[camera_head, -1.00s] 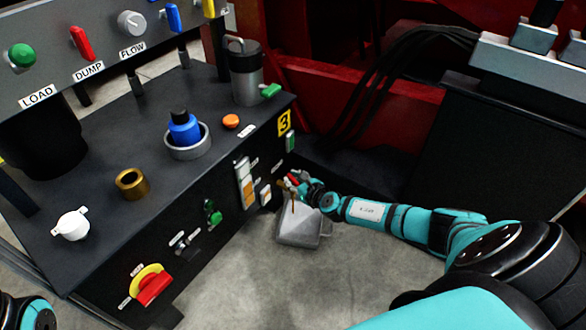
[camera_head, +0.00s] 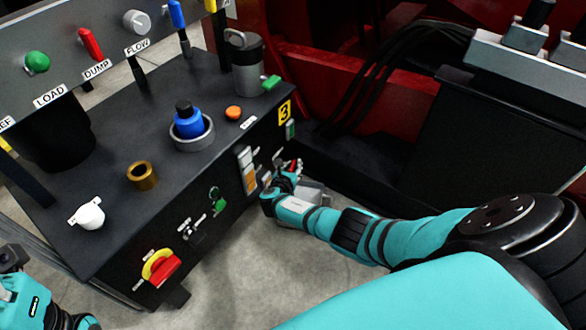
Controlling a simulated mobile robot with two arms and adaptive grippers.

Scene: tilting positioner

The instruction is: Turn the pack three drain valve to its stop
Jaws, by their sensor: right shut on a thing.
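The pack three bench front carries a yellow 3 label (camera_head: 284,112). Low on that front, near its far right end, a small red handle (camera_head: 294,165) shows just beyond my right gripper (camera_head: 284,172); I take it for the drain valve. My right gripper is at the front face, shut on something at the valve. Its fingers and wrist hide the valve body and the exact grip, so the handle's angle is hard to read. Of my left arm, only the wrist end (camera_head: 22,290) shows at the bottom left; its fingertips are not visible.
A grey metal pan (camera_head: 316,190) sits on the floor, partly behind my right wrist. The front also has a green knob (camera_head: 220,205) and a red-yellow rotary switch (camera_head: 161,268). A blue-capped part (camera_head: 188,121) and a metal canister (camera_head: 245,62) stand on top. Black cables hang behind.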

